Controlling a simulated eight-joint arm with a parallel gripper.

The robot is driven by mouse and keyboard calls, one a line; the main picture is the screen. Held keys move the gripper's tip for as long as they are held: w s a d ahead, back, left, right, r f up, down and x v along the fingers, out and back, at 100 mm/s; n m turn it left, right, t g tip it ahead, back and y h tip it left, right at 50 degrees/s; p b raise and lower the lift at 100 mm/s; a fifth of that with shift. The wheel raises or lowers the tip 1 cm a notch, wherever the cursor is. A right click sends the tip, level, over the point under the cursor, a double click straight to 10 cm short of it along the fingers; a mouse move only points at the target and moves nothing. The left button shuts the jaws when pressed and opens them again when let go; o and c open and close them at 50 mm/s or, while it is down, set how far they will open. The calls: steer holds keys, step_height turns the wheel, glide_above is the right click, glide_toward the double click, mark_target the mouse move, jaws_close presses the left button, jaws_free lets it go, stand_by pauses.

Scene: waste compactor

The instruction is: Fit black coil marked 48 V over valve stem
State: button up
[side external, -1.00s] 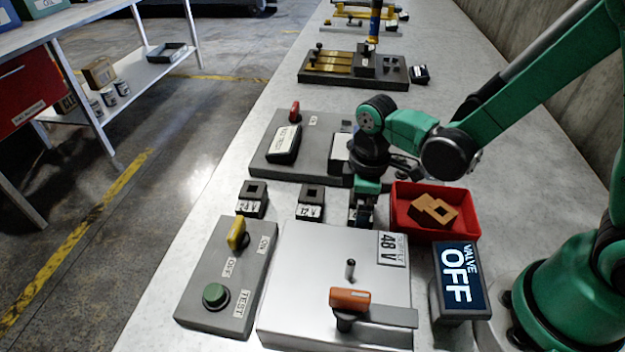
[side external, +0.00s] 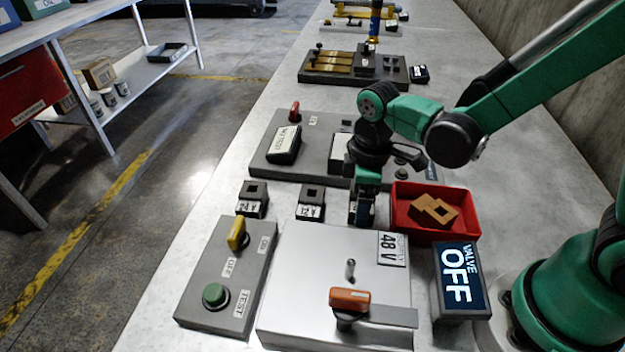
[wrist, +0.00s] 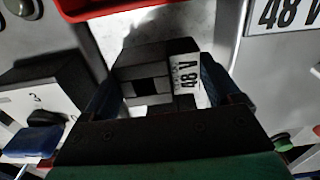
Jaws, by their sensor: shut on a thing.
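My gripper (side external: 362,212) is shut on the black coil marked 48 V. The wrist view shows the coil (wrist: 150,72) between my two fingers (wrist: 160,88), its square hole visible and its white label on the right. In the side view my fingers mostly hide the coil. The valve stem (side external: 350,268) is a short upright pin on the light grey valve box (side external: 305,285), nearer the camera than my gripper. The box carries a 48 V plate (side external: 391,248). The coil is apart from the stem.
Two other black coils (side external: 252,198) (side external: 311,200) stand to the left of my gripper. A red tray (side external: 402,215) with orange-brown coils is at right. An orange lever (side external: 350,299), a VALVE OFF display (side external: 456,277) and a switch box (side external: 222,275) surround the stem area.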

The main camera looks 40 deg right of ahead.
step_height(320, 180, up, 17)
steer(key=m, duration=1.8)
glide_above(339, 275)
steer(key=shift+f, duration=1.8)
steer(key=shift+f, duration=2.9)
steer(key=shift+f, duration=2.35)
